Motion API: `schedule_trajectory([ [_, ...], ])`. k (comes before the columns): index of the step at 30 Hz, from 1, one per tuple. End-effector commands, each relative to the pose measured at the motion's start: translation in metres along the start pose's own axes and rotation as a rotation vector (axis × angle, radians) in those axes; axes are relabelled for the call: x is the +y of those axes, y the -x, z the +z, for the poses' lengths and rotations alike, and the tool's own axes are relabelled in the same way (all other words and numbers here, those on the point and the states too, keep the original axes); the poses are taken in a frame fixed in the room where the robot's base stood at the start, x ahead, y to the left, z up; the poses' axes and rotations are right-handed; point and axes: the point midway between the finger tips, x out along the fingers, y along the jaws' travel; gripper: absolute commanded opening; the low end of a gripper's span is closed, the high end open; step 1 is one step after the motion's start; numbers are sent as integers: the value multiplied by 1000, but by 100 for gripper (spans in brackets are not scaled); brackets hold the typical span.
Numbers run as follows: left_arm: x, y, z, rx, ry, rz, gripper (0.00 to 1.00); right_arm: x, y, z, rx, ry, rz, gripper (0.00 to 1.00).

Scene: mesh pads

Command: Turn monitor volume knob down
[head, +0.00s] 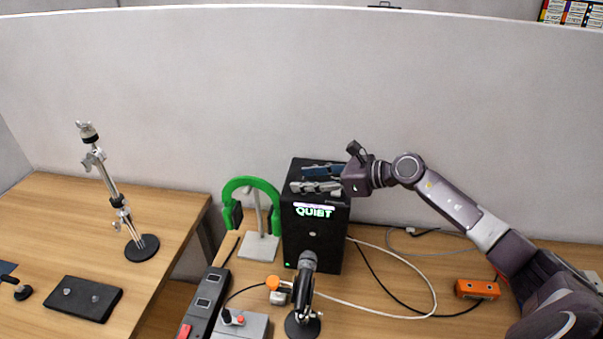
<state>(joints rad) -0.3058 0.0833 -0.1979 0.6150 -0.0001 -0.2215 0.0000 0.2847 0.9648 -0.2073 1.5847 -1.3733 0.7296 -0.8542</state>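The monitor is a black speaker box (313,250) standing on the desk against the wall, with glowing green text reading "QUIET" on its upper front. My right gripper (303,179) reaches in from the right at the top of the box. Its two fingers point left and look parted, with a narrow gap and nothing seen between them. I cannot tell whether the fingers touch the box. My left gripper is not in view.
Green headphones (252,184) hang on a stand left of the box. A microphone (306,265) stands in front of it. A dark power strip (207,302) and an orange box (477,289) lie nearby. Cables cross the desk. A metal stand (110,185) is on the left table.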

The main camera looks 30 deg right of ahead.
Motion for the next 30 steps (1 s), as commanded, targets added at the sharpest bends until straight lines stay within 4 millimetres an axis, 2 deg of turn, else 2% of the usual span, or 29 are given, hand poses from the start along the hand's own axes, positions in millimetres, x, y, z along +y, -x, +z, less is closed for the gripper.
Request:
schedule_trajectory([
  [6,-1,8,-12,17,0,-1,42,0,-16,1,1,0,0,40],
  [14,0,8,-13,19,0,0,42,0,-17,-1,2,1,0,40],
  [25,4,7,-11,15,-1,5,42,0,-17,-1,1,1,0,0],
  [30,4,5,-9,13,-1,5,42,0,-17,-1,1,2,3,0],
])
